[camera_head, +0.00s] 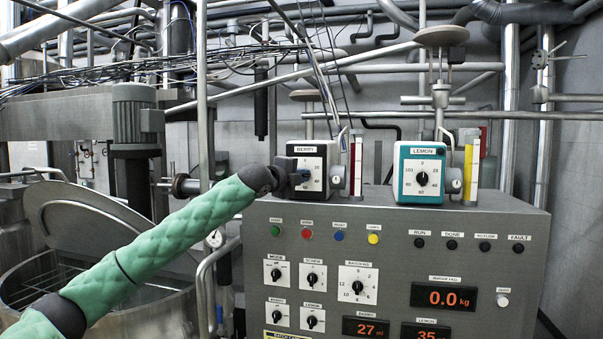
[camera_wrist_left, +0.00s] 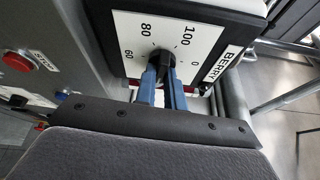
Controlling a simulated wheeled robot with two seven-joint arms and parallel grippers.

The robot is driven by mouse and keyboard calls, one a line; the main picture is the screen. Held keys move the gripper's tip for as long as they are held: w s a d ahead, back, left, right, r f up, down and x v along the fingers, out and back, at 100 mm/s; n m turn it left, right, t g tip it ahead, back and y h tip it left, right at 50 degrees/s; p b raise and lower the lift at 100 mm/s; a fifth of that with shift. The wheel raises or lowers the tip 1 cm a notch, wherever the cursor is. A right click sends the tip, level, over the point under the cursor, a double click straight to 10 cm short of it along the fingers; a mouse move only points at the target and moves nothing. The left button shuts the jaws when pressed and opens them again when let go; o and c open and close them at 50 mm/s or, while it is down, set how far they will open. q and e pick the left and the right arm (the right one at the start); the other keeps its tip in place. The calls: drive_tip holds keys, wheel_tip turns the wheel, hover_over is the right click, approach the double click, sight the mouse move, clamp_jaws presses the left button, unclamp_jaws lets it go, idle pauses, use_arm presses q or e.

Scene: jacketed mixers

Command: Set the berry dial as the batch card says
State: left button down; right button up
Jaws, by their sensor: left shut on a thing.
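The berry doser (camera_head: 298,150) is a black box with a white face labelled BERRY, on top of the grey console. My left gripper (camera_head: 305,174) is at its face and hides part of the scale. In the left wrist view the blue fingers of the gripper (camera_wrist_left: 163,84) are shut on the black berry dial knob (camera_wrist_left: 165,60). The scale marks 0, 100, 80 and 60 show around it; the knob's exact setting is hard to read. The berry display (camera_head: 366,328) reads 27 ml. I see no readable batch card. My right gripper is out of view.
The teal lemon doser (camera_head: 421,172) stands to the right on the console (camera_head: 400,249). The console front carries coloured buttons, selector knobs and a 0.0 kg display (camera_head: 445,297). A red stop button (camera_wrist_left: 17,61) shows in the wrist view. A steel vessel (camera_head: 95,270) stands at left.

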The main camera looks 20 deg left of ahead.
use_arm(q)
drive_tip(key=m, duration=0.1)
drive_tip(key=m+g, duration=0.1)
drive_tip(key=m+y, duration=0.1)
drive_tip(key=shift+d+f+m+g, duration=0.15)
drive_tip(key=shift+f+m+g, duration=0.15)
drive_tip(key=shift+m, duration=0.1)
idle(0.5)
drive_tip(key=c, duration=1.5)
unclamp_jaws()
drive_tip(key=shift+r, duration=0.15)
drive_tip(key=shift+s, duration=0.15)
